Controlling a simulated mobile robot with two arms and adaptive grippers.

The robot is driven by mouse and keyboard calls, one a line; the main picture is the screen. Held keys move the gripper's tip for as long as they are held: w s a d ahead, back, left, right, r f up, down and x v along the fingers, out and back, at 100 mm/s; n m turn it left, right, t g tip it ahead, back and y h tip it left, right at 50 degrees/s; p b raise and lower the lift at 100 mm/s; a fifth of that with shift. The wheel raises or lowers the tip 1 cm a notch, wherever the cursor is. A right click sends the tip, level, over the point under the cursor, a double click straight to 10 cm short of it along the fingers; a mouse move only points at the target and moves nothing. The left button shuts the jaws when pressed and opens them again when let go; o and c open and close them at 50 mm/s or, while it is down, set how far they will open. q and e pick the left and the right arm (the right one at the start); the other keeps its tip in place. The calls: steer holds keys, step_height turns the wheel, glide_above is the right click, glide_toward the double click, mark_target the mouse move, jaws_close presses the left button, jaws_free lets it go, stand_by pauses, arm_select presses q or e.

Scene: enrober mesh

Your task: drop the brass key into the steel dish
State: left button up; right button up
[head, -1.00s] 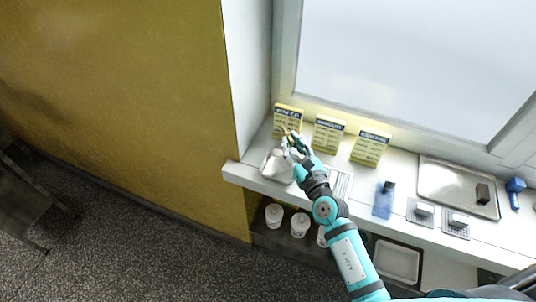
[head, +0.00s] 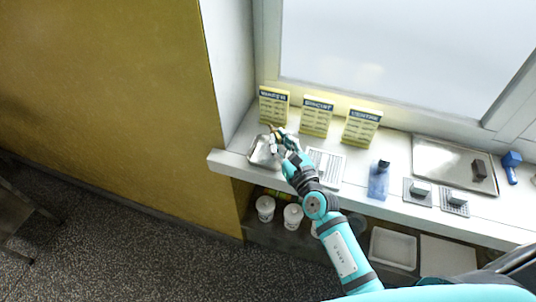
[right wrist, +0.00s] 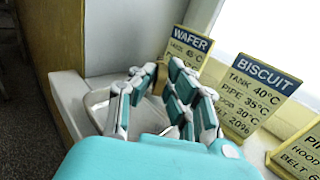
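The steel dish (head: 262,158) is a shallow square tray at the left end of the white sill; its pale rim also shows in the right wrist view (right wrist: 98,98). My right gripper (head: 272,136) is over the back of the dish, tilted. In the right wrist view its fingers (right wrist: 161,75) stand apart with a gap, and dish surface shows between them. I cannot make out the brass key for sure; a small yellowish spot near the fingertips in the head view is too small to tell. My left gripper is not in view.
Yellow cards, WAFER (head: 273,106), BISCUIT (head: 316,117) and a third (head: 361,127), stand behind. White tubs (head: 265,207) sit on the shelf below.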

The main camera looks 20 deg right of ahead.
steer(key=o, duration=0.5)
steer(key=shift+o, duration=0.2)
steer(key=s+d, duration=0.2)
steer(key=s, duration=1)
steer(key=shift+w, duration=0.1)
